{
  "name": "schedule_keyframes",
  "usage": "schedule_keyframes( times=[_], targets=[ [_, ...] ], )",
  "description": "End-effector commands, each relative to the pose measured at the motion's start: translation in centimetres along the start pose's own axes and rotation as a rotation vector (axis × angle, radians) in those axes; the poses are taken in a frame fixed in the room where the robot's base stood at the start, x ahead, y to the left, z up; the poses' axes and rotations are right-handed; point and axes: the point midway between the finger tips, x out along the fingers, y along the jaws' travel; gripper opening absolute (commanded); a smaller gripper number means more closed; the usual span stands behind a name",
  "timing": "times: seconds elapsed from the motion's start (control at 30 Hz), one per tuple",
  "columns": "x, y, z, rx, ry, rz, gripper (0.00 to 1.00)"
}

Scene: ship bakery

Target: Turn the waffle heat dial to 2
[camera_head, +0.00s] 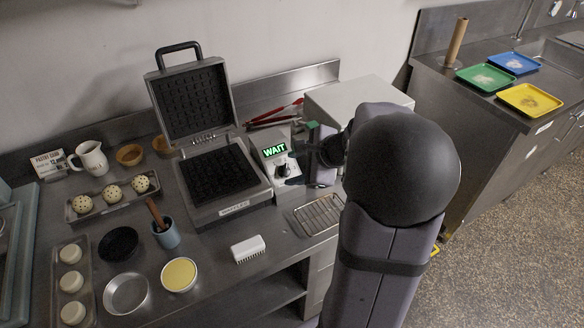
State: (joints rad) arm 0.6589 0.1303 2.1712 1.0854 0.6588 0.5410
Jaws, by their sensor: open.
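The open waffle iron (225,185) stands on the steel counter, its lid raised. To its right is a grey control box with a lit green "WAIT" display (275,150). Below the display is the heat dial (283,170), a dark knob on a pale face. Its setting is too small to read. My gripper (303,171) is open at the right side of the control box, close to the dial. I cannot tell whether it touches the dial. My arm hides part of the gripper and the area behind it.
A wire rack (317,215) and a white brush (248,249) lie in front of the control box. Red-handled tongs (275,114) lie behind it, near a pale box (350,98). A blue cup (166,235) with a wooden-handled tool, pans and dough trays crowd the left counter.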

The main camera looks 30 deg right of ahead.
Motion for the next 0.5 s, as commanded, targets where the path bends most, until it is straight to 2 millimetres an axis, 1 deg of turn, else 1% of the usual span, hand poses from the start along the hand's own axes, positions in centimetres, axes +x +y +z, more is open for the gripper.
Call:
schedule_keyframes(
  times=[0.03,0.1,0.3,0.5],
  targets=[
    [-0.9,-0.1,-0.1,0.000,0.002,-0.003,0.48],
    [-1.9,-0.1,-0.1,0.000,0.002,-0.004,0.48],
    [-4.3,-0.1,-0.1,0.000,0.002,-0.003,0.48],
    [-5.4,0.0,-0.1,0.001,0.002,0.000,0.48]
  ],
)
